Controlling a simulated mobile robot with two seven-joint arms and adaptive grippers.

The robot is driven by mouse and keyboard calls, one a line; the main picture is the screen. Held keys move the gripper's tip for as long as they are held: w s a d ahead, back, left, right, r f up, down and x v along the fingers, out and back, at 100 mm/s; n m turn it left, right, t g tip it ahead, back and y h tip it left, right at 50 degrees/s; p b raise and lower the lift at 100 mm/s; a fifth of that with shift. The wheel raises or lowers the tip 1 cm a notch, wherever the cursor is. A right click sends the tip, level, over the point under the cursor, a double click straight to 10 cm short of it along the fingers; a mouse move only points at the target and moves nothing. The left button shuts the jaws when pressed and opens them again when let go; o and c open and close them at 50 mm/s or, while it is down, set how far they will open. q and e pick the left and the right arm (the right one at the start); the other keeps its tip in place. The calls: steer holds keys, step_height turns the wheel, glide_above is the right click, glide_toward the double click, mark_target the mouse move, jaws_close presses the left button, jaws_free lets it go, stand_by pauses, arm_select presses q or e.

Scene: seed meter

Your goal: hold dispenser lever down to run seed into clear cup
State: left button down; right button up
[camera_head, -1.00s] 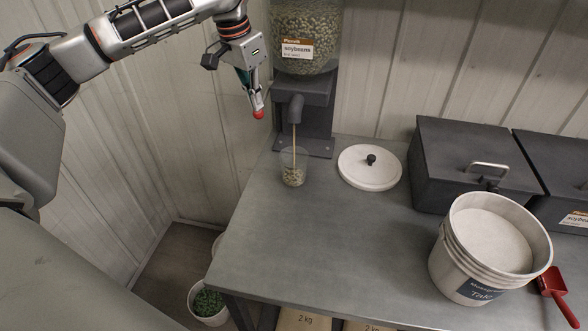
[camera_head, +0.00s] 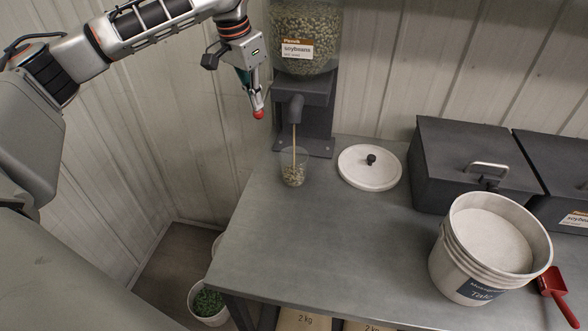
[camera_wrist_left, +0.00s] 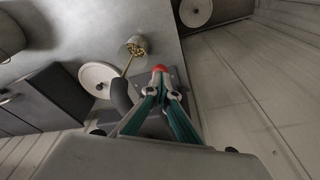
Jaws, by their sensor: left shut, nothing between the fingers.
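The dispenser (camera_head: 306,62) stands at the back of the bench, with a clear hopper of soybeans. A thin stream of seed runs from its dark spout (camera_head: 296,104) into the clear cup (camera_head: 294,170), which stands upright on the bench below. The cup has seed in its lower part; it also shows in the left wrist view (camera_wrist_left: 135,45). My left gripper (camera_head: 257,102) is shut and empty, left of the spout. Its tips are at the red lever knob (camera_head: 258,115), seen just beyond them in the wrist view (camera_wrist_left: 160,68); the rest of the lever is hidden. My right gripper is out of view.
A white lid (camera_head: 369,168) lies right of the cup. Dark lidded bins (camera_head: 465,165), a white talc bucket (camera_head: 470,265) and a red scoop (camera_head: 553,284) are farther right. The bench middle (camera_head: 320,235) is clear.

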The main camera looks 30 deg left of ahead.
arm_select(q)
step_height(320, 180, up, 9)
stand_by(0.8)
steer(key=shift+s+f, duration=0.1)
stand_by(0.9)
